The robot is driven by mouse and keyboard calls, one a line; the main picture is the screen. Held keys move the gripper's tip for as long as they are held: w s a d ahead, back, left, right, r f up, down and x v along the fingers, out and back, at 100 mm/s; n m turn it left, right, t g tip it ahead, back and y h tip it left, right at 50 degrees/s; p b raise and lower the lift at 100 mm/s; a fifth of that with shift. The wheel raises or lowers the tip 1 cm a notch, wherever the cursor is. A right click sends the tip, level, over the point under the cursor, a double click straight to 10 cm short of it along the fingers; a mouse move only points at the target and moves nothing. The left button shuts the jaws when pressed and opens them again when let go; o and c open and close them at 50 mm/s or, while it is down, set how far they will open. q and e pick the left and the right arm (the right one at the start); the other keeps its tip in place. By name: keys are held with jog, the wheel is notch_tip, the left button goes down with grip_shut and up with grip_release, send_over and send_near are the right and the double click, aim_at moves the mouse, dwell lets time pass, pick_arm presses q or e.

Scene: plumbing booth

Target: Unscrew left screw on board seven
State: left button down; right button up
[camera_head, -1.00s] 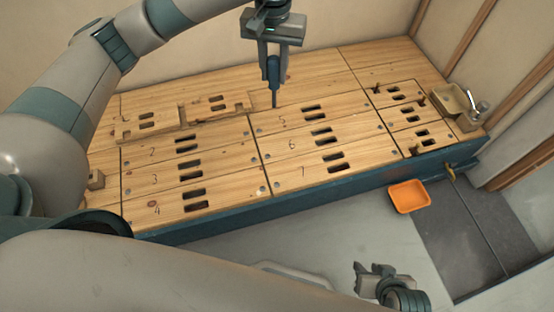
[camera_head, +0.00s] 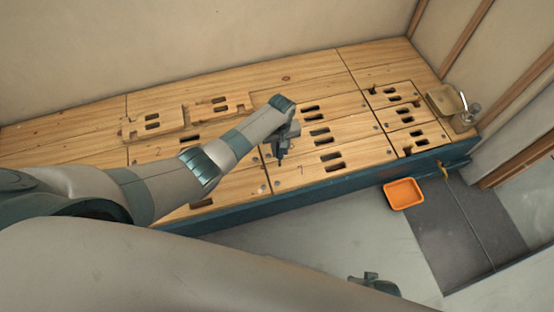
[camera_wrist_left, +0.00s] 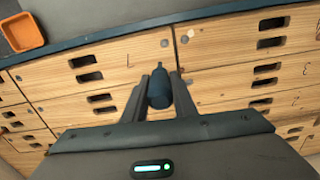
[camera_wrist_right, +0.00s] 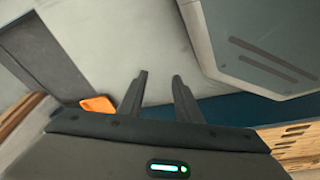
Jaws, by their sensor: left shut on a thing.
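Board seven (camera_head: 352,158) is a wooden panel marked 7 with two dark slots, at the front of the bench. It also shows in the left wrist view (camera_wrist_left: 110,58). Its left screw (camera_head: 277,183) is a small grey disc near the front left corner, also seen in the left wrist view (camera_wrist_left: 164,43). My left gripper (camera_head: 281,150) is shut on a screwdriver (camera_wrist_left: 158,90) with a dark blue handle, above the bench behind that screw. The tool's tip is hard to make out. My right gripper (camera_wrist_right: 161,82) is open and empty, off the bench's front.
An orange tray (camera_head: 404,193) lies in front of the bench. A brass-coloured fixture (camera_head: 447,101) stands at the bench's right end. A raised notched board (camera_head: 153,124) lies at the back left. My left arm hides boards on the left.

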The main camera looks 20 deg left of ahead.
pick_arm(q)
jog(key=s+f, duration=0.3)
jog(key=shift+s+f, duration=0.25)
jog(key=shift+s, duration=0.05)
pick_arm(e)
jog(key=shift+s+d+f, duration=0.2)
jog(key=shift+s+f, duration=0.05)
jog(key=shift+f, duration=0.2)
pick_arm(q)
jog(key=shift+f, duration=0.15)
pick_arm(e)
jog(key=shift+a+r, duration=0.1)
jog(key=shift+r, duration=0.15)
